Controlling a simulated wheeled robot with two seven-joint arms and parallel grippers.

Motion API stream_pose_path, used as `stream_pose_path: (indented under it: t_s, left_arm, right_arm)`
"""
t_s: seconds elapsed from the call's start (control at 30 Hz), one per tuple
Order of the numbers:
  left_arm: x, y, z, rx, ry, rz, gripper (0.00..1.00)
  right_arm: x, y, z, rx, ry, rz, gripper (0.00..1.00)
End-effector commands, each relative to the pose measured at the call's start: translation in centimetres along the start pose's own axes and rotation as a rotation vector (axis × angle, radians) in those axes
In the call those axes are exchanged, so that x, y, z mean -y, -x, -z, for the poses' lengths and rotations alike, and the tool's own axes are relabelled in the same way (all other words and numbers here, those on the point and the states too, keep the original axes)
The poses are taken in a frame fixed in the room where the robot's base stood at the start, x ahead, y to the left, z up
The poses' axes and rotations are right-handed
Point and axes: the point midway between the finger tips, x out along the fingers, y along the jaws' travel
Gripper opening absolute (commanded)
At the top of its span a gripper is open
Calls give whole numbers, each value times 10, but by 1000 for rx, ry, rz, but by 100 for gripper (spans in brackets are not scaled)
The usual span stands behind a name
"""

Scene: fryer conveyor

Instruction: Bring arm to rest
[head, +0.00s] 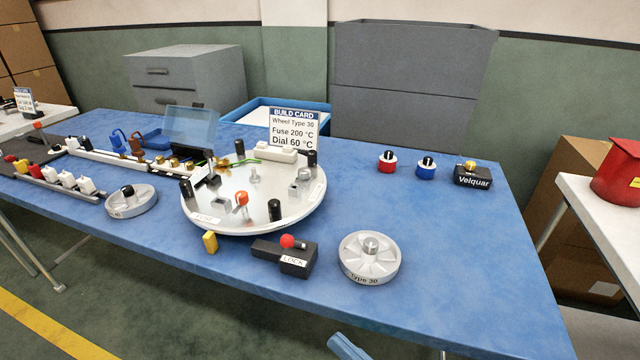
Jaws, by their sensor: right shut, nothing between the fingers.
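My right gripper (347,347) shows only as a small pale blue tip at the bottom edge, in front of the table and apart from everything on it. It is shut and empty; the rest of that arm is out of the picture. My left gripper is not in view. The round white turntable plate (255,210) on the blue table (440,240) carries several black posts, an orange-topped lever (241,199) and small blocks. The Type 30 wheel (370,262) lies flat at the front. The black LOCK block (285,257) with a red knob is left of it.
A build card (294,128) stands behind the plate. A red dial (387,161), a blue dial (426,168) and the black Velquar box (473,176) stand at the right. Another wheel (131,201) and parts rows are at left. The table's front right is clear.

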Motion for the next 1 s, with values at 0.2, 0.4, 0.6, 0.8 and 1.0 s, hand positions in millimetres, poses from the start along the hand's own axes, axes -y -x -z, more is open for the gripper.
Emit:
stream_pose_path:
  t_s: [0.2, 0.4, 0.6, 0.8, 1.0]
  left_arm:
    - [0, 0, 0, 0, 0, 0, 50]
    - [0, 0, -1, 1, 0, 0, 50]
    - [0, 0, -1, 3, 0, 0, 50]
    - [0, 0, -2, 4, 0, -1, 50]
    - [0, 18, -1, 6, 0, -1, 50]
  right_arm:
    - [-37, -4, -29, 164, 140, -217, 0]
    - [-86, 22, -59, 405, 253, -492, 0]
    - [-122, 83, -90, 716, 263, -770, 0]
    - [-121, 161, -119, 1049, 148, -975, 0]
    - [-138, 179, -153, 1163, 97, -1003, 0]
